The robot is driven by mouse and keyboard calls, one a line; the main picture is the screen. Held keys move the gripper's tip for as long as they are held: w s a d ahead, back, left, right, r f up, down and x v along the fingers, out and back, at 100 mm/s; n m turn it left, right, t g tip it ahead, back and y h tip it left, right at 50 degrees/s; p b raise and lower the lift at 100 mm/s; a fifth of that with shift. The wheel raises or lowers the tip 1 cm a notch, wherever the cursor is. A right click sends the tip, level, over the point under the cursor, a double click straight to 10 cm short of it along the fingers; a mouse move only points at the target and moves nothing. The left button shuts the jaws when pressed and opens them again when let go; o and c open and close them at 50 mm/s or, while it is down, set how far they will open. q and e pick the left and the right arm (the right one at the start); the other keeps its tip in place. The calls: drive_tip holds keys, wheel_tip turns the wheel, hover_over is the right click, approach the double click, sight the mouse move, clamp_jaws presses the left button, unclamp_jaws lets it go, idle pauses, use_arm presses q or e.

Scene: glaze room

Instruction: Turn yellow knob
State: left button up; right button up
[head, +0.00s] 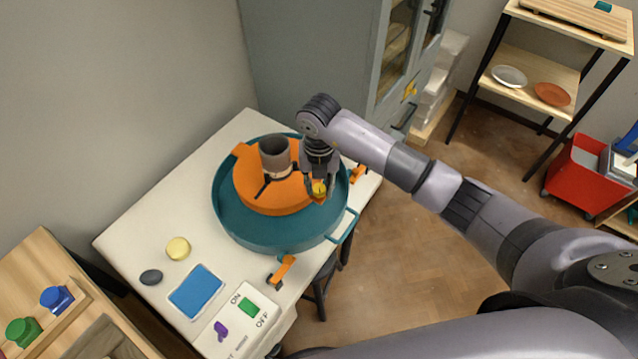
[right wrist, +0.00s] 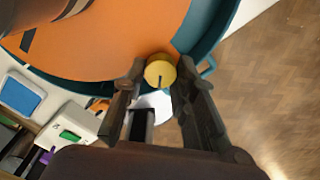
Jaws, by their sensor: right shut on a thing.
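The yellow knob (head: 319,188) is a small round cap at the near right rim of the orange disc, in the head view. My right gripper (head: 321,190) comes down over it from above, with a finger on each side. In the right wrist view the knob (right wrist: 160,71) sits between the two fingertips (right wrist: 158,80), with a dark line on its top. The gripper is shut on the knob. The fingers hide part of its sides in the head view. My left gripper is not in view.
The orange disc (head: 258,190) carries a grey cylinder (head: 275,158) and lies in a teal basin (head: 235,228) on a white table (head: 130,238). A grey cabinet (head: 310,55) stands behind.

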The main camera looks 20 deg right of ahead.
clamp_jaws()
drive_tip(key=shift+w+d+f+n+b, duration=0.1)
drive_tip(key=shift+n+b, duration=0.95)
drive_tip(key=shift+n, duration=0.25)
drive_tip(key=n+b, duration=0.3)
drive_tip(key=shift+f+n, duration=0.1)
drive_tip(key=shift+n, duration=0.3)
drive_tip(key=shift+n+b, duration=1.9)
drive_tip(key=shift+n, duration=0.3)
drive_tip(key=shift+r, duration=0.2)
drive_tip(key=o, duration=0.7)
unclamp_jaws()
drive_tip(key=shift+c, duration=0.2)
